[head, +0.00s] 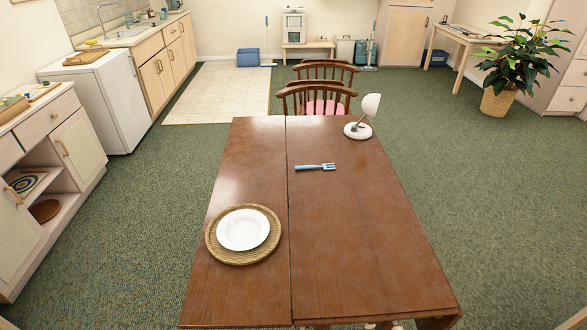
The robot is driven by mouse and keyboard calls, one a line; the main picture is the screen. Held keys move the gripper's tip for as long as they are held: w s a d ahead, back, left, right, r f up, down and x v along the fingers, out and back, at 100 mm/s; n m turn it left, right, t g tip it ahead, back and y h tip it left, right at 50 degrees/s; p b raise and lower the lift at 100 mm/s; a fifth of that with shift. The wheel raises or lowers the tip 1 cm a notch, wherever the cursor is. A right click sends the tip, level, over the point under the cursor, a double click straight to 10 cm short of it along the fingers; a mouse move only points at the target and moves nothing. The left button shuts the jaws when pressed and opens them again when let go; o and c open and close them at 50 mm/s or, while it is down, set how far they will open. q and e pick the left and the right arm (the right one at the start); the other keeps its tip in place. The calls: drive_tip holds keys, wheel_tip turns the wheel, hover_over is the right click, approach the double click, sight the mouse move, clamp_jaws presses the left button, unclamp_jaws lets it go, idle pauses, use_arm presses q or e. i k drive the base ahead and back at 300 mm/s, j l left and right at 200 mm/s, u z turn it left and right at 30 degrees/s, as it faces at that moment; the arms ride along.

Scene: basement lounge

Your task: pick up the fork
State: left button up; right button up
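A fork (316,167) with a light blue handle lies flat on the brown wooden table (350,240), right of the seam in the tabletop. Its tines point to the right. It lies apart from the other things on the table. Neither of my grippers shows in the head view.
A white plate (243,229) sits on a round woven mat (232,257) at the table's left. A small white lamp (370,105) stands at the far right corner. Wooden chairs (318,91) stand at the far end. The tabletop around the fork is clear.

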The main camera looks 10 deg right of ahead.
sight(303, 167)
drive_tip(key=u, duration=1.6)
drive_tip(key=i+j+u, duration=0.2)
drive_tip(key=i, duration=0.15)
drive_tip(key=i+j+u, duration=0.15)
drive_tip(key=i, duration=0.2)
drive_tip(key=i+l+z, duration=0.1)
drive_tip(key=i+z, duration=0.35)
drive_tip(key=i, duration=0.25)
drive_tip(key=i+j+z, duration=0.15)
drive_tip(key=i+z, duration=0.3)
drive_tip(key=i, duration=0.25)
drive_tip(key=i+l+z, duration=0.15)
drive_tip(key=i+z, duration=0.55)
drive_tip(key=i, duration=0.2)
drive_tip(key=i+j+z, duration=0.1)
drive_tip(key=i+z, duration=0.5)
drive_tip(key=z, duration=0.15)
drive_tip(key=i+j+z, duration=0.15)
drive_tip(key=z, duration=0.25)
drive_tip(key=i+j+z, duration=0.2)
drive_tip(key=z, duration=0.2)
drive_tip(key=i+z, duration=0.1)
drive_tip(key=z, duration=0.75)
